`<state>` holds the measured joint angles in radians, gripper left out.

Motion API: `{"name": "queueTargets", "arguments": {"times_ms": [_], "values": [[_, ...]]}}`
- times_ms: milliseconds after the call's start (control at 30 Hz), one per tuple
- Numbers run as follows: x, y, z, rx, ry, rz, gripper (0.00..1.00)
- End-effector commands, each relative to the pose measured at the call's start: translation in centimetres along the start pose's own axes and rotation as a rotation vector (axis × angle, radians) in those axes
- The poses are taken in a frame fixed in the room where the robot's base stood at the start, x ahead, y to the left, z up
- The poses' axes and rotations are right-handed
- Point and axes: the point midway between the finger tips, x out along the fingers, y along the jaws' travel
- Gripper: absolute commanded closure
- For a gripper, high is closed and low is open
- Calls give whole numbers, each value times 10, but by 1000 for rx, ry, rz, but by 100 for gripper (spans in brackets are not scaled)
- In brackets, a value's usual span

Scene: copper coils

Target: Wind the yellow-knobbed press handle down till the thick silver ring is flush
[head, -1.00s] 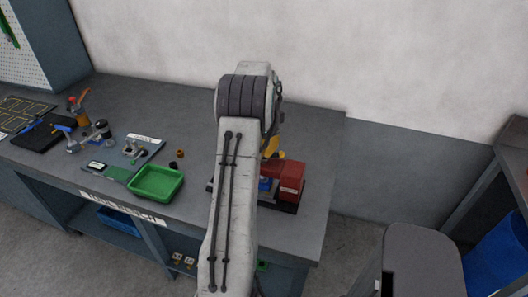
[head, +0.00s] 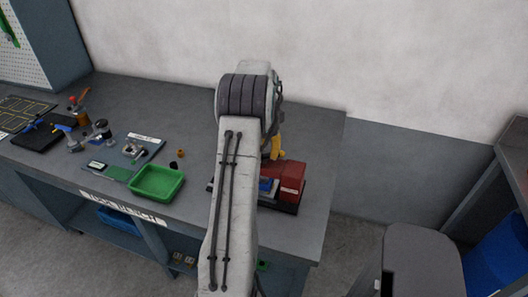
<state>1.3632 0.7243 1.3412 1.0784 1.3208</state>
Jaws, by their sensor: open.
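A red press-like block (head: 291,176) on a dark base (head: 289,209) stands at the right end of the bench, partly hidden by my arm. A yellow part (head: 277,146) shows just above it, at the right edge of my arm. I cannot tell whether this is the knob of the press handle. A small blue piece (head: 265,185) sits at the red block's left side. The thick silver ring and most of the handle do not show. My gripper is hidden behind my own arm, so its place relative to the knob does not show.
A green tray (head: 156,183) stands on the bench (head: 220,130) left of my arm. A grey-topped bin (head: 424,262) stands on the floor at the right.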

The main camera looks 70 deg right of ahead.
Motion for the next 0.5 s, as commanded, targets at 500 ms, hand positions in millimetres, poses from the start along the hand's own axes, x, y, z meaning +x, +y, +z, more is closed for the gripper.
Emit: {"name": "queueTargets", "arguments": {"times_ms": [500], "values": [[-39,-1,0,0,1,-4,60]]}}
